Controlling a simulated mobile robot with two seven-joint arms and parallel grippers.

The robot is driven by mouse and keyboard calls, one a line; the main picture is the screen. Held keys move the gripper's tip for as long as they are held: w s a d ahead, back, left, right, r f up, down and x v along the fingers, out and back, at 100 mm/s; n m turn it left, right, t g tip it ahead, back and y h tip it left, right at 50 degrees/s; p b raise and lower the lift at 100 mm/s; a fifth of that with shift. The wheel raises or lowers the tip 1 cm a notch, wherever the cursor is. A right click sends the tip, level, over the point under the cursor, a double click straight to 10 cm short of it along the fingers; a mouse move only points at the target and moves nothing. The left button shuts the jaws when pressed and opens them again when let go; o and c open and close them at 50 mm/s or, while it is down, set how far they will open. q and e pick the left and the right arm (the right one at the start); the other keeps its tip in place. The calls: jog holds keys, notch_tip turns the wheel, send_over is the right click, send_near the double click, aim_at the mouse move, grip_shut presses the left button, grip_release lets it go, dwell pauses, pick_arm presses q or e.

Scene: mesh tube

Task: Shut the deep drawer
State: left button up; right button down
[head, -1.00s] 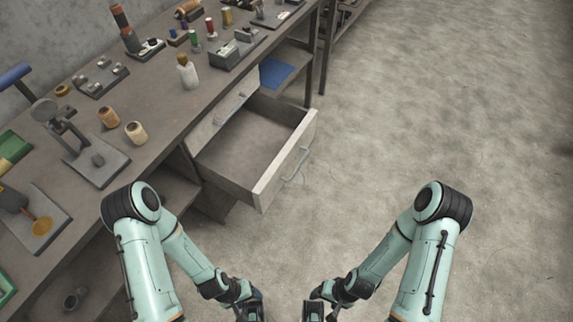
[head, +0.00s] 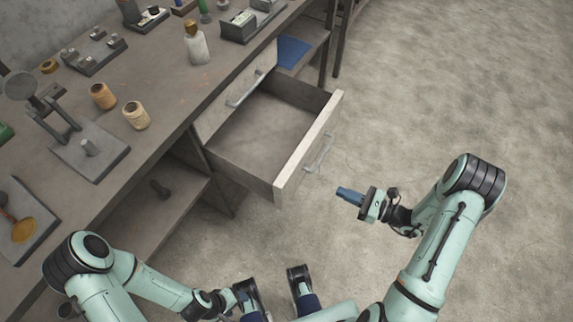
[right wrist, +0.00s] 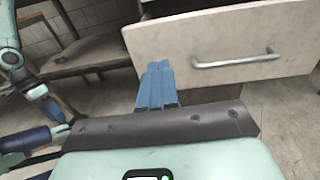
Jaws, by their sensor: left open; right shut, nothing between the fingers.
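The deep drawer (head: 308,150) is pulled out from under the workbench, and its inside is empty. Its pale front carries a metal bar handle (head: 319,153). In the right wrist view the drawer front (right wrist: 220,50) and its handle (right wrist: 235,60) fill the upper right. My right gripper (head: 342,193) is shut and empty, in front of the drawer and apart from it, pointing toward its front. In the right wrist view its blue fingers (right wrist: 157,84) appear below the drawer front's left part. My left gripper (head: 272,284) is open and empty, low in the head view, well away from the drawer.
A second, shut drawer with a handle (head: 245,90) sits above the deep one. The workbench top (head: 165,85) holds a white bottle (head: 196,46), thread spools (head: 136,115) and tools. A lower shelf (head: 165,205) lies left of the drawer. The floor to the right is clear.

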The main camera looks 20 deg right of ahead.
jog(key=d, duration=0.1)
pick_arm(q)
jog(key=shift+f, duration=0.2)
pick_arm(e)
jog(key=t, duration=0.1)
send_near(298, 164)
jog(key=x, duration=0.7)
jog(key=shift+d+f, duration=0.15)
jog(key=shift+f, duration=0.05)
jog(key=shift+w+a, duration=0.4)
jog(key=shift+w, duration=0.05)
pick_arm(q)
jog(key=w+a+f+t+y+b, duration=0.1)
jog(key=w+a+f+t+b, duration=0.1)
jog(key=w+f+b, duration=0.4)
jog(key=shift+w+a+f+n, duration=0.3)
jog(key=shift+w+a+f, duration=0.05)
jog(key=shift+w+a, duration=0.2)
pick_arm(e)
jog(key=x, duration=2.3)
jog(key=shift+w, duration=0.35)
jog(key=shift+f, duration=0.1)
